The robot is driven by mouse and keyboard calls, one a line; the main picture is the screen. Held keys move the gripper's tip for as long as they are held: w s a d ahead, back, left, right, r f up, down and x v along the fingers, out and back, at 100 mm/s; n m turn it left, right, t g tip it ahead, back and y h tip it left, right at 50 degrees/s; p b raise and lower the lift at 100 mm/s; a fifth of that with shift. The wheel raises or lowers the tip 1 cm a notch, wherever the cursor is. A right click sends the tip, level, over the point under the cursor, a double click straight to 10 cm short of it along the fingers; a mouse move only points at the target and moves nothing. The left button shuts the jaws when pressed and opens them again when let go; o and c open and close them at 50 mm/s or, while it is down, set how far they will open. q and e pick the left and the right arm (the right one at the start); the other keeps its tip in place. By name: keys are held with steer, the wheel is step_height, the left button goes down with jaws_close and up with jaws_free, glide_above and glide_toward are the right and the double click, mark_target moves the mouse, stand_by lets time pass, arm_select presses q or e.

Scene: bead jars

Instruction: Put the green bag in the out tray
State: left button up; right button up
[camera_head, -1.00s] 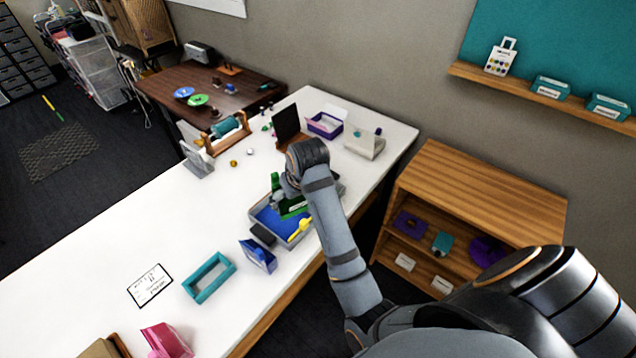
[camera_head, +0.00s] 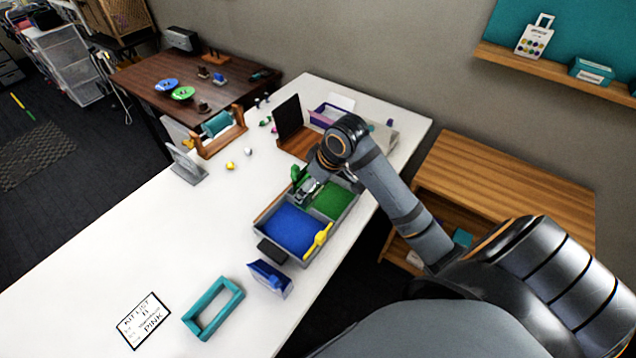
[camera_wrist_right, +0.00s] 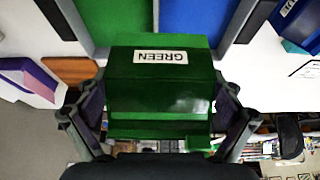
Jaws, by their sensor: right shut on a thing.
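The green bag (camera_wrist_right: 160,95), with a white label reading GREEN, fills the middle of the right wrist view. My right gripper (camera_wrist_right: 158,118) is shut on it, with a finger at each side. In the head view my right gripper (camera_head: 306,190) is at the far left edge of a grey tray (camera_head: 262,238) with a blue and a green compartment. The arm and gripper hide most of the bag there. No label shows which tray is the out tray; an empty teal rectangular frame (camera_head: 213,308) lies at the front. My left gripper is not in view.
A blue bag (camera_head: 270,278), a dark block (camera_head: 272,251) and a yellow scoop (camera_head: 318,241) are near the grey tray. A kit list card (camera_head: 145,320) lies left of the teal frame. A dark upright panel (camera_head: 288,116) stands behind. The white table's left middle is clear.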

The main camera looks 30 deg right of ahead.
steer(key=w+d, duration=0.1)
steer(key=w+d+f, duration=0.1)
steer(key=w+d, duration=0.1)
steer(key=shift+w+f+p, duration=0.2)
steer(key=shift+f+p, duration=0.15)
steer(key=w+f, duration=0.1)
steer(key=w+d+f, duration=0.1)
steer(key=f, duration=0.1)
steer(key=w+d+f, duration=0.1)
steer(key=f, duration=0.1)
steer(key=shift+d, duration=0.2)
steer(key=shift+w+d+f, duration=0.15)
steer(key=shift+w+f, duration=0.05)
steer(key=shift+f, duration=0.1)
steer(key=shift+w+d+f, duration=0.15)
steer(key=shift+f, duration=0.15)
step_height(320, 180, down, 2)
steer(key=shift+f+p, duration=0.15)
steer(key=shift+p, duration=0.5)
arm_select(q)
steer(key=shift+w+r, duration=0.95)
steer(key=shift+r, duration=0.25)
arm_select(e)
steer(key=shift+f, duration=0.35)
steer(key=o, duration=0.8)
steer(key=shift+f, duration=0.1)
